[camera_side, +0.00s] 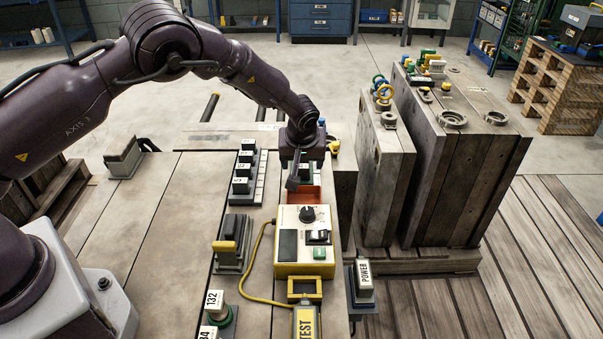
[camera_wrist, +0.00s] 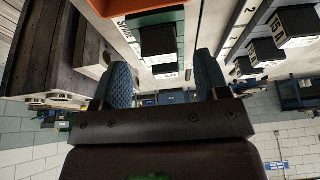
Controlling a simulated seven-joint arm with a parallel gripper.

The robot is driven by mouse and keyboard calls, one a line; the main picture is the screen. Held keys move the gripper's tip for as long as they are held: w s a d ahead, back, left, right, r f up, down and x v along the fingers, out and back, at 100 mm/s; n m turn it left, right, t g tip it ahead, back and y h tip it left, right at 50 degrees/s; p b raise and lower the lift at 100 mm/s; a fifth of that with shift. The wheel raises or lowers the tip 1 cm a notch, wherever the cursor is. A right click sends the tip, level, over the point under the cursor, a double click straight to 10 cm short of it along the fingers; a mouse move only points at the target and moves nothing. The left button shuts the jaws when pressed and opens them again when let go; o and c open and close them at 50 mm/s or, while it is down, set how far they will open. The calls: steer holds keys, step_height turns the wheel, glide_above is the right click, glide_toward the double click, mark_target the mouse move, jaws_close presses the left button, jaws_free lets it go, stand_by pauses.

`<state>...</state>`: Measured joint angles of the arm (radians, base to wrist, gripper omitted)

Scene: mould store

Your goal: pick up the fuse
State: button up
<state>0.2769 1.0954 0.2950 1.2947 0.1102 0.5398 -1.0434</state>
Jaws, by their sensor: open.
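My gripper (camera_side: 296,180) is open and points down over the far end of the yellow tester, beside an orange-red tray (camera_side: 300,203). In the wrist view its two blue ridged fingers (camera_wrist: 163,75) stand apart. A dark block with a white end, probably a fuse (camera_wrist: 160,42), shows in line with the gap between them, on a green base. I cannot tell whether the fingers reach around it. In the side view my gripper hides most of that spot. A row of dark fuses with white labels (camera_side: 241,170) stands left of my gripper; the wrist view shows a "15 A" label (camera_wrist: 297,22) on one.
The yellow tester (camera_side: 305,240) with knob and cable stands in front of my gripper. Tall grey moulds (camera_side: 450,170) rise on the right. The bench at left is largely clear.

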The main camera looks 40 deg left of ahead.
mark_target(301, 165)
steer(key=shift+x, duration=1.5)
steer(key=shift+a, duration=0.15)
steer(key=c, duration=1)
steer(key=shift+r, duration=0.1)
